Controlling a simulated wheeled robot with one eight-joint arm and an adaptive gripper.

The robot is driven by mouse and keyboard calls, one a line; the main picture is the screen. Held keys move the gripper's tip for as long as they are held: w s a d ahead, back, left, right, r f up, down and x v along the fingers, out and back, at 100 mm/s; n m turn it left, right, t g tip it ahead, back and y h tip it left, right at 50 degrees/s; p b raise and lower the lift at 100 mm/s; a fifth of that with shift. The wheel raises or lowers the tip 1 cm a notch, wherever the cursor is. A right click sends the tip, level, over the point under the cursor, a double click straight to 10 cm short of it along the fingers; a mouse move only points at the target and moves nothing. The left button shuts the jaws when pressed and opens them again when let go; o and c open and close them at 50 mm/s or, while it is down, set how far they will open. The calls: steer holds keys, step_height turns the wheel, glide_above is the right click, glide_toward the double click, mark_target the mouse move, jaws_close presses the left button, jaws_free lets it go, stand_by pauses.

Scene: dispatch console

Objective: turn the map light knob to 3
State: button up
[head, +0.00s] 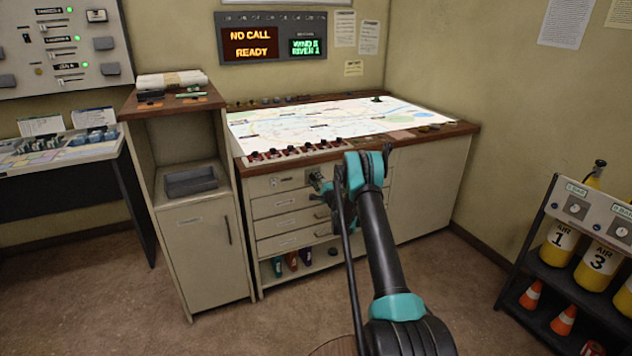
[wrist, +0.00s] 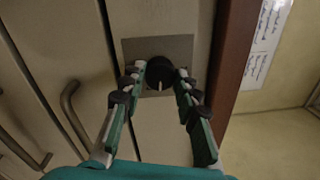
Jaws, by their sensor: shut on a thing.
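The map light knob (wrist: 159,69) is a round black knob on a square grey plate (wrist: 184,50) on the cabinet front, under the wooden top edge. A short pale mark shows at its lower side in the wrist view. My gripper (wrist: 161,76) has one finger on each side of the knob and is shut on it. In the head view my gripper (head: 320,181) is at the top drawer row of the map cabinet (head: 275,206), and it hides the knob there. I cannot read any numbers around the knob.
Drawer handles (wrist: 72,108) stick out beside the knob plate. The wooden top edge (wrist: 232,60) runs close to the right finger in the wrist view. A lit map table (head: 330,122) with a row of small red and black controls (head: 293,150) lies above. The floor in front is clear.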

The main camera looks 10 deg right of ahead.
steer(key=m, duration=0.5)
steer(key=shift+h, duration=0.3)
steer(key=shift+m, duration=0.3)
steer(key=o, duration=1.2)
steer(key=shift+c, duration=0.2)
steer(key=v, duration=1.2)
steer(key=shift+f, duration=0.1)
